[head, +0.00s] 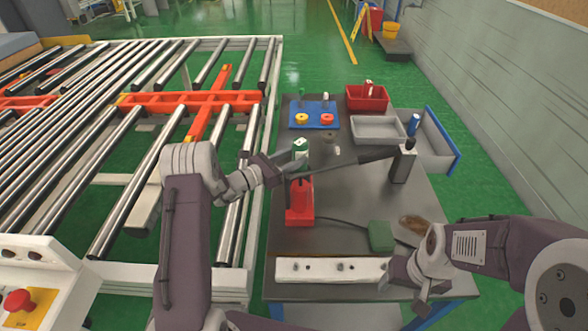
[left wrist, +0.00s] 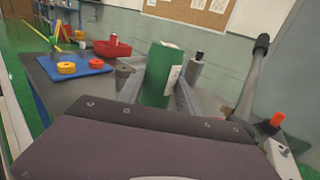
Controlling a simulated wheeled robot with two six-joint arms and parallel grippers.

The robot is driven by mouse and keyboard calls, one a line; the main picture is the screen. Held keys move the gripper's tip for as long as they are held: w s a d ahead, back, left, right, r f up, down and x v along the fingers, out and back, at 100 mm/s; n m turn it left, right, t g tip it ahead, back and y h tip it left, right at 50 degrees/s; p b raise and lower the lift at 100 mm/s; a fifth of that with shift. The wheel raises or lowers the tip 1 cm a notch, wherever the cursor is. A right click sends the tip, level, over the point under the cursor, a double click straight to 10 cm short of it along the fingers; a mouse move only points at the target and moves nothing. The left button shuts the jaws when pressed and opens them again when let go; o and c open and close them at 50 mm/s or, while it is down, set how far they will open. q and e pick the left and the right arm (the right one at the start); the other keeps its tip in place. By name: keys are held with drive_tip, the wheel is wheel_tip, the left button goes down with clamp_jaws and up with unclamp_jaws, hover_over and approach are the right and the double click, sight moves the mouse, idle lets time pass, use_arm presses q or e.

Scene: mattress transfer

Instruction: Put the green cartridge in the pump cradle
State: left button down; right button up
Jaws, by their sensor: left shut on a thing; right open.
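The green cartridge (head: 301,149) has a pale top and stands upright above the dark table. My left gripper (head: 288,168) is shut on it. In the left wrist view the green cartridge (left wrist: 160,76) fills the gap between the fingers, with a white label on its right side. A red pump body (head: 300,200) stands on the table just in front of the left gripper, with a long dark lever (head: 360,159) reaching right. I cannot clearly make out the cradle; the arm hides part of this area. My right gripper (head: 420,292) is open and empty near the table's front right.
A blue mat (head: 313,108) carries a yellow and a red ring. A grey post (head: 403,163), a green box (head: 380,236) and a white strip (head: 331,270) also take up table room.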

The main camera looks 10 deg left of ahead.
use_arm(q)
drive_tip(key=shift+f, duration=2.35)
drive_tip(key=shift+f, duration=0.1)
drive_tip(key=c, duration=0.8)
unclamp_jaws()
drive_tip(key=b+v, duration=0.1)
drive_tip(key=v, duration=1.1)
